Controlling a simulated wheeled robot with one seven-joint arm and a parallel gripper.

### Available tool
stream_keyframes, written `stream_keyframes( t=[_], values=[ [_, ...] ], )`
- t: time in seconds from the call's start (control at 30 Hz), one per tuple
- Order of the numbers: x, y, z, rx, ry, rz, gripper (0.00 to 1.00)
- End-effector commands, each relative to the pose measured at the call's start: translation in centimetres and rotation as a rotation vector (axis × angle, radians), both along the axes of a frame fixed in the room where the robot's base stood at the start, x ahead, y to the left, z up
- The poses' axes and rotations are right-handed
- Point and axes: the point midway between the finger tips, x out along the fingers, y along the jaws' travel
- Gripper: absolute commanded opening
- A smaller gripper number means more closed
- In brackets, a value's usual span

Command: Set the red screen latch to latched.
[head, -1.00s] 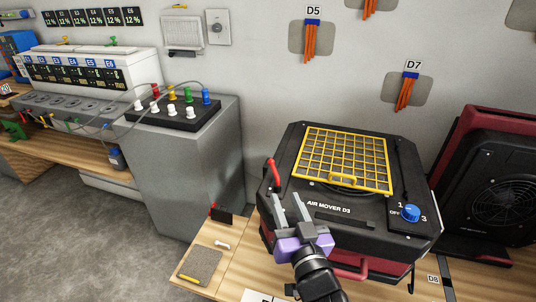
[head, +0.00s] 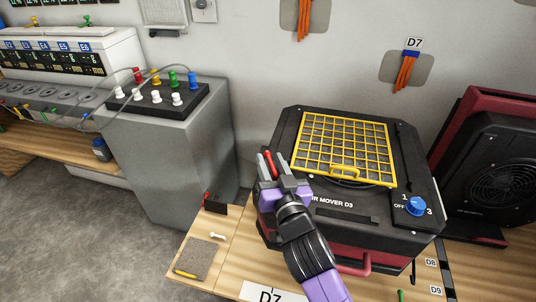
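The red screen latch (head: 270,160) is a small red lever at the left edge of the black top of the air mover D3 (head: 290,200). My gripper (head: 271,166) is at that edge, its two grey fingers on either side of the lever with little visible gap. It looks shut on the lever. The lever's lower part and base are hidden behind my gripper. The yellow screen (head: 345,122) lies flat over the air mover's opening, its handle toward the front.
A blue knob (head: 415,206) is at the air mover's front right. Another red and black fan (head: 500,185) stands to the right. A grey cabinet (head: 185,170) stands to the left. A grey pad (head: 200,258) and a small white object (head: 217,237) lie on the wooden bench at the front left.

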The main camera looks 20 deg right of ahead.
Motion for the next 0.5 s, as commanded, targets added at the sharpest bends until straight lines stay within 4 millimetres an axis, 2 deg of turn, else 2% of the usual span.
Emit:
stream_keyframes(
  t=[0.2, 0.5],
  values=[
    [2.1, -0.2, 0.0, 0.000, 0.000, 0.000, 0.34],
    [2.4, -0.3, 0.0, -0.001, 0.000, 0.000, 0.34]
  ],
)
